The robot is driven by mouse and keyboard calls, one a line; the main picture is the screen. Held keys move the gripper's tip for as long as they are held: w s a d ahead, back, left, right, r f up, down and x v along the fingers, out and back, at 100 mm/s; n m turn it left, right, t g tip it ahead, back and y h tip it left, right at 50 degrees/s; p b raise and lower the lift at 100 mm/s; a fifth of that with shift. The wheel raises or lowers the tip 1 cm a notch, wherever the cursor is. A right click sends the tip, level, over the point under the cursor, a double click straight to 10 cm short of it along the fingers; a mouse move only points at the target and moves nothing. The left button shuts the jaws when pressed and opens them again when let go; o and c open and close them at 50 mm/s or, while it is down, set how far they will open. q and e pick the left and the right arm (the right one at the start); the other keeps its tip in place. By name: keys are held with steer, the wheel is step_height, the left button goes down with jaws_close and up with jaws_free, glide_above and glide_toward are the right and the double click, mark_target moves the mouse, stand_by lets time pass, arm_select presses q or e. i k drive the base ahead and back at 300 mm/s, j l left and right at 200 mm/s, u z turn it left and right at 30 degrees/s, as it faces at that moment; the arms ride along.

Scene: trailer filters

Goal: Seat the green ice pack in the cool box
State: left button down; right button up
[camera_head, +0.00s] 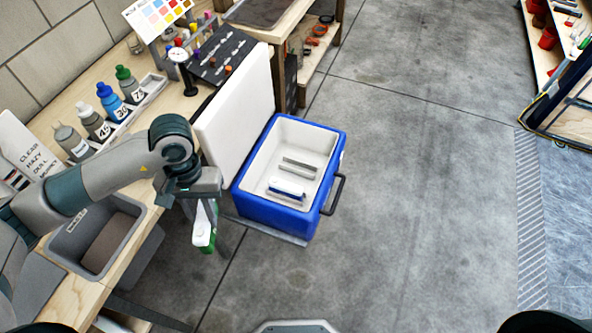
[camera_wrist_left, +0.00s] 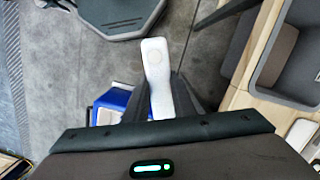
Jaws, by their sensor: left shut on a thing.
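The cool box (camera_head: 333,165) is blue with a white inside, and its white lid (camera_head: 238,105) stands open on the left. Inside are a pale raised holder (camera_head: 299,164) and, nearer, a blue and white block (camera_head: 287,190). My left gripper (camera_head: 204,205) points down left of the box's near corner, outside it. It is shut on the ice pack (camera_head: 203,232), white with green along its edge, which hangs upright below the fingers. The pack's white side also shows between the fingers in the left wrist view (camera_wrist_left: 157,75), with part of the box (camera_wrist_left: 113,99) beyond. My right gripper is not in view.
A wooden bench along the left holds a grey bin (camera_head: 125,208), several numbered bottles (camera_head: 107,100) and a dark tool board (camera_head: 222,55). The box has a dark handle (camera_head: 334,195) on its right. Concrete floor right of it is clear.

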mark_target(307, 154)
steer(key=l+u, duration=0.15)
steer(key=u, duration=0.15)
steer(key=i+l+u, duration=0.1)
steer(key=u, duration=0.2)
steer(key=i+l+u, duration=0.25)
steer(key=l, duration=0.6)
steer(key=l+u, duration=0.25)
steer(key=l, duration=0.55)
steer(key=l+u, duration=0.1)
steer(key=l, duration=2.15)
